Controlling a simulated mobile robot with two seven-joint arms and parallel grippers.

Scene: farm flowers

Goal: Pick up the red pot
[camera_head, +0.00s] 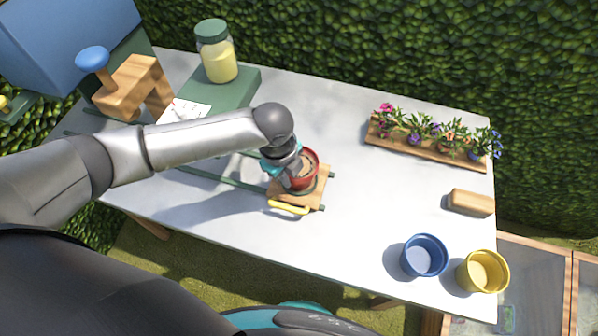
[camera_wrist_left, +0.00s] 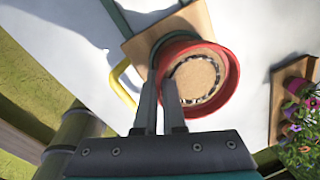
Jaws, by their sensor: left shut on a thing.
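The red pot (camera_head: 310,162) stands on a small wooden board with a yellow handle, near the middle of the table. My left gripper (camera_head: 288,165) reaches it from the left and hides part of it. In the left wrist view the red pot (camera_wrist_left: 228,85) shows a round tan inside with a dark speckled ring. There the two fingers of my left gripper (camera_wrist_left: 160,90) are close together at the pot's near rim, shut on it. The wooden board (camera_wrist_left: 188,22) lies under the pot. My right gripper is not in view.
A blue pot (camera_head: 424,256) and a yellow pot (camera_head: 484,271) stand at the front right. A flower planter (camera_head: 425,151) and a wooden block (camera_head: 470,203) are at the right. A jar (camera_head: 216,52) on a green box stands at the back left. The table's middle right is clear.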

